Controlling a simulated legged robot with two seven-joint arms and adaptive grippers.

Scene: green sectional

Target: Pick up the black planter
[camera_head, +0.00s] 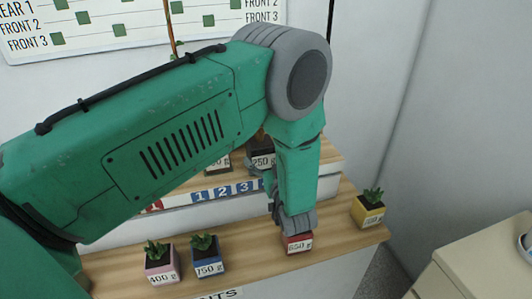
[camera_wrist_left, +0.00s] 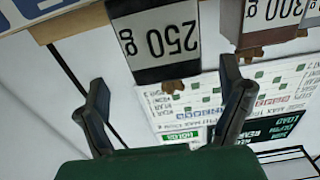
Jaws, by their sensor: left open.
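The black planter (camera_head: 262,147) with a white "250 g" label stands on the upper wooden shelf in the head view, partly hidden by my left arm. In the left wrist view the black planter (camera_wrist_left: 160,73) appears upside down at the top, just ahead of the fingers. My left gripper (camera_head: 259,173) is mostly hidden behind my own green arm in the head view, close to the planter's front. In the wrist view its two dark fingers (camera_wrist_left: 165,82) are spread apart with nothing between them. My right gripper is not in view.
A "300 g" planter (camera_wrist_left: 268,28) stands beside the black one. On the lower shelf stand a pink planter (camera_head: 161,265), a blue planter (camera_head: 207,260), a red planter (camera_head: 298,244) below my wrist and a yellow planter (camera_head: 368,211). A beige cabinet (camera_head: 480,260) is at the right.

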